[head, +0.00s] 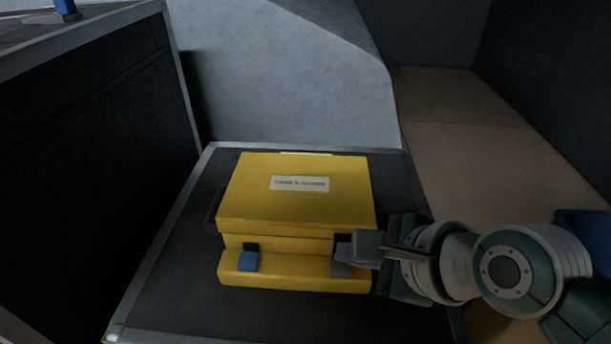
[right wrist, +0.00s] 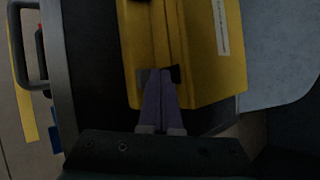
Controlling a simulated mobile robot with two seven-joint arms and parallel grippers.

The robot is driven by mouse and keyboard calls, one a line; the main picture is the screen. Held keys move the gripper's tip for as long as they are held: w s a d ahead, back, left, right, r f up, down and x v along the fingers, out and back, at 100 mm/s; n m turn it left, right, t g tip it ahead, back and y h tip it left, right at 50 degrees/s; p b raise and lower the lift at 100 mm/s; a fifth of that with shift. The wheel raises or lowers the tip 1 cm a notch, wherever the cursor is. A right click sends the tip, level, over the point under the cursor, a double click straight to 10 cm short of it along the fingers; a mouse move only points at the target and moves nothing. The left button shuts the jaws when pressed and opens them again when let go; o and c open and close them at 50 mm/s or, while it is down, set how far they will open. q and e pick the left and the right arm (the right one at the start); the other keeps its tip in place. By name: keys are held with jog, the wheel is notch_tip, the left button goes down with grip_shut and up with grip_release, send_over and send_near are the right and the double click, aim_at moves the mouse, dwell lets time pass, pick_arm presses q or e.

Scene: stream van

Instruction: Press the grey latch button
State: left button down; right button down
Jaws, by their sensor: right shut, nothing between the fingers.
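A closed yellow case (head: 300,205) with a white label lies on a dark platform. A blue latch button (head: 248,262) sits at its front left. The grey latch button (head: 341,270) sits at the front right, partly hidden behind my right gripper (head: 350,251). In the right wrist view the purple fingers of my right gripper (right wrist: 159,76) are shut with nothing between them. Their tips lie over the case's front edge, beside a dark grey latch piece (right wrist: 175,74). I cannot tell whether they touch it. My left gripper is not in view.
The dark platform (head: 165,300) has metal edges and bare room left of and in front of the yellow case. A tall black case (head: 90,130) stands at the left. A grey wheel-arch-like hump (head: 290,80) rises behind. Brown floor (head: 480,150) lies to the right.

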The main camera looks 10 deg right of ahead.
jog(key=shift+f, duration=0.25)
jog(key=shift+f+b, duration=0.35)
jog(key=shift+f, duration=0.3)
dwell(0.6)
jog(key=shift+r, duration=0.1)
jog(key=shift+r+p, duration=0.95)
jog(key=shift+p, duration=0.35)
jog(key=shift+r, duration=0.1)
notch_tip(320, 180, up, 5)
jog(key=p, duration=0.6)
